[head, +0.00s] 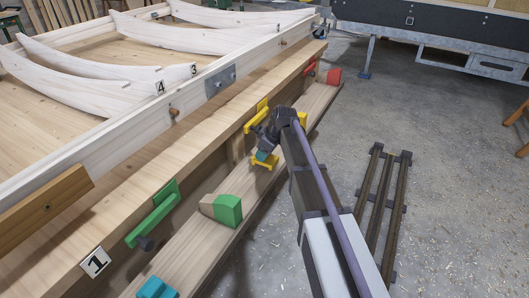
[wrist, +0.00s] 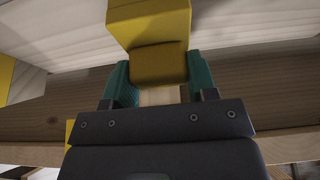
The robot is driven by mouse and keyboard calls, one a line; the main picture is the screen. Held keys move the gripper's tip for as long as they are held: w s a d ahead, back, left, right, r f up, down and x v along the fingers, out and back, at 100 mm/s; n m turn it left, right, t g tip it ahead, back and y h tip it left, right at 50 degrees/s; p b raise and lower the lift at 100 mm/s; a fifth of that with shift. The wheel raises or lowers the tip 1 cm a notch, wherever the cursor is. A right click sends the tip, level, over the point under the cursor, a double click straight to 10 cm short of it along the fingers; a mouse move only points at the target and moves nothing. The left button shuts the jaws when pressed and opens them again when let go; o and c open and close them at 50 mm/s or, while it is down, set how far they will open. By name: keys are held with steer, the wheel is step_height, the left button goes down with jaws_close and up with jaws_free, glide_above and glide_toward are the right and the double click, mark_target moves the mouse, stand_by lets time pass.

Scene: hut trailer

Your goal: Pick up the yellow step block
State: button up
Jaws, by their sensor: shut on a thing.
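The yellow step block (wrist: 158,62) is between the teal fingertips of my gripper (wrist: 158,82) in the wrist view. The fingers sit against its two sides and are shut on it. In the head view, my gripper (head: 264,155) is over the lower plank beside the bench, with yellow of the step block (head: 265,163) showing at the teal fingertips. My arm hides part of this area. I cannot tell whether the block touches the plank.
A yellow clamp (head: 256,116) is on the bench side close to my gripper. A green-ended block (head: 229,211) and a red block (head: 333,76) sit on the plank (head: 190,245). A dark rail frame (head: 382,205) lies on the floor at right.

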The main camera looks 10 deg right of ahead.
step_height(320, 180, up, 6)
steer(key=p, duration=0.5)
steer(key=shift+s+d, duration=0.1)
steer(key=s+d+b, duration=0.1)
steer(key=s+d, duration=1.1)
steer(key=d, duration=0.2)
steer(key=shift+s+d+f, duration=0.2)
steer(key=shift+d+f, duration=0.2)
